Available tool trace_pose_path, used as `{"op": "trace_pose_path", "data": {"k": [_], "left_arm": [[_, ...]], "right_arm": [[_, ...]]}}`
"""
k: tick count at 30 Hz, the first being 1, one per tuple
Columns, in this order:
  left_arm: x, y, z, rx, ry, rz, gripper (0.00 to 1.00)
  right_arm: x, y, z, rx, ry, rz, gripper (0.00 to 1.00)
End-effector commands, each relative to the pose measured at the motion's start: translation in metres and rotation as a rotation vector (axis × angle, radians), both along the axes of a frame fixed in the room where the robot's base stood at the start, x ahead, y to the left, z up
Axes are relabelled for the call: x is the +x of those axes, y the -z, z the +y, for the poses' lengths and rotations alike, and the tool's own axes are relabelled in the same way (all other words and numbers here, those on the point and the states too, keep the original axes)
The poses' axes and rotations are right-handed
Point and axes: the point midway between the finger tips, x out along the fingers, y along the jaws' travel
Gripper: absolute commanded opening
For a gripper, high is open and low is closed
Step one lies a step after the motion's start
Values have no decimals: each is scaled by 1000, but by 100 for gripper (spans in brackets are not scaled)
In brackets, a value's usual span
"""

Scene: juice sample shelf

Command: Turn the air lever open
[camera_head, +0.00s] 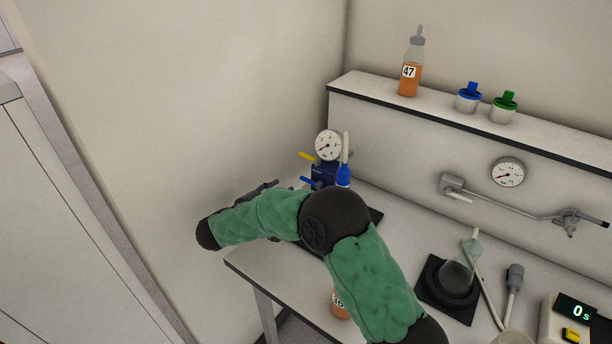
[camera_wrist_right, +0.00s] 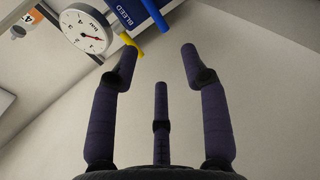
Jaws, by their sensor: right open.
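A blue valve box (camera_head: 325,172) with a round gauge (camera_head: 328,145) on top stands on the bench at the wall corner. A yellow lever (camera_head: 307,156) and a blue lever (camera_head: 310,182) stick out from its left side. I cannot tell which one is the air lever. My right gripper (camera_head: 268,186) is left of the box, partly hidden behind my arm. In the wrist view my right gripper (camera_wrist_right: 160,60) is open and empty. There the yellow lever (camera_wrist_right: 130,44) appears by the left fingertip, and the blue lever (camera_wrist_right: 156,15) is above the gap. Contact is unclear.
An orange bottle (camera_head: 338,304) is partly behind my arm. A flask (camera_head: 457,274) and a timer (camera_head: 570,315) are on the right. The shelf holds a bottle marked 47 (camera_head: 410,75) and two jars.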

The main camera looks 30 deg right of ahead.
Motion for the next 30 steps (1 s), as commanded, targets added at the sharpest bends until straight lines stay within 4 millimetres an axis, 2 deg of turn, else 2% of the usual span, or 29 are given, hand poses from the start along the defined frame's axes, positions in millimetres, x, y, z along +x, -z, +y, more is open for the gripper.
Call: {"op": "trace_pose_path", "data": {"k": [12,16,22,30], "left_arm": [[0,31,0,0,0,0,40],[0,38,0,0,0,0,40],[0,42,0,0,0,0,40],[0,42,0,0,0,0,40]], "right_arm": [[25,17,-63,0,4,0,46],[32,20,-79,1,3,-1,46],[37,20,-91,-1,1,-1,46],[38,20,-92,-1,0,-1,46]]}}
